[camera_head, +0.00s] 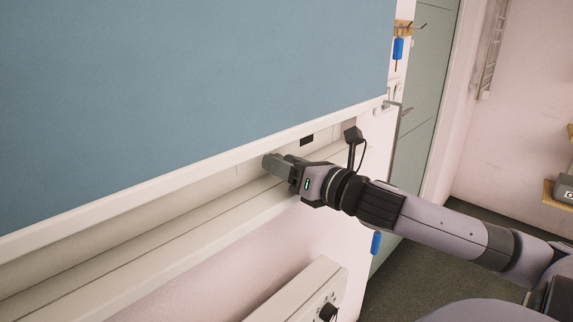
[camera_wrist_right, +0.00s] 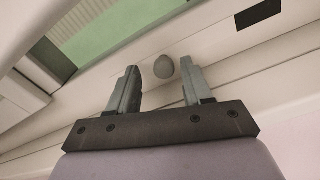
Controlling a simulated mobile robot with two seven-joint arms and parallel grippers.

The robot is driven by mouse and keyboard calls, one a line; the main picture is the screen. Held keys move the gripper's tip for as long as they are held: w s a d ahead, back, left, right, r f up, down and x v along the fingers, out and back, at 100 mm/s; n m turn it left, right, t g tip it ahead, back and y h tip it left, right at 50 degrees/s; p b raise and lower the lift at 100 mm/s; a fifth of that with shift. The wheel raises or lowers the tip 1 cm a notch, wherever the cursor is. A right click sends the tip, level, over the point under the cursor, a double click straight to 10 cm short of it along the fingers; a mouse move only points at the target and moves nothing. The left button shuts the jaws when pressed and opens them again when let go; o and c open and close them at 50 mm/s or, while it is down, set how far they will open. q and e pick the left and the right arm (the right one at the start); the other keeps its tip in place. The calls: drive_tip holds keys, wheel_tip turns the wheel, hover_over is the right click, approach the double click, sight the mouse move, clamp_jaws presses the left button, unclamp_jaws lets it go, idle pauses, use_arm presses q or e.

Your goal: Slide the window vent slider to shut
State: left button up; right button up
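In the right wrist view, a small round grey knob (camera_wrist_right: 163,67), which looks like the vent slider's handle, sits on the pale window frame (camera_wrist_right: 215,62). My right gripper (camera_wrist_right: 159,72) is open, with the knob between its two fingertips, closer to the right finger. I see a gap on both sides, and cannot tell how deep the knob sits between them. A dark rectangular slot (camera_wrist_right: 258,13) lies to the right of the knob. In the head view my right gripper (camera_head: 270,163) is at the frame under the blind, and the knob is hidden. My left gripper is not in view.
A large blue blind (camera_head: 190,80) hangs just above my right gripper. A pale sill (camera_head: 150,245) runs below it. The dark slot (camera_head: 307,140) shows above my wrist. A white radiator (camera_head: 305,290) stands below, and a grey-green door (camera_head: 420,90) is at the right.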

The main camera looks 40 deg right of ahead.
drive_tip(key=shift+s, duration=0.1)
drive_tip(key=shift+s+d, duration=0.15)
drive_tip(key=shift+s, duration=0.95)
drive_tip(key=shift+s+d+p, duration=0.15)
drive_tip(key=shift+s+p, duration=0.15)
drive_tip(key=shift+s, duration=2.05)
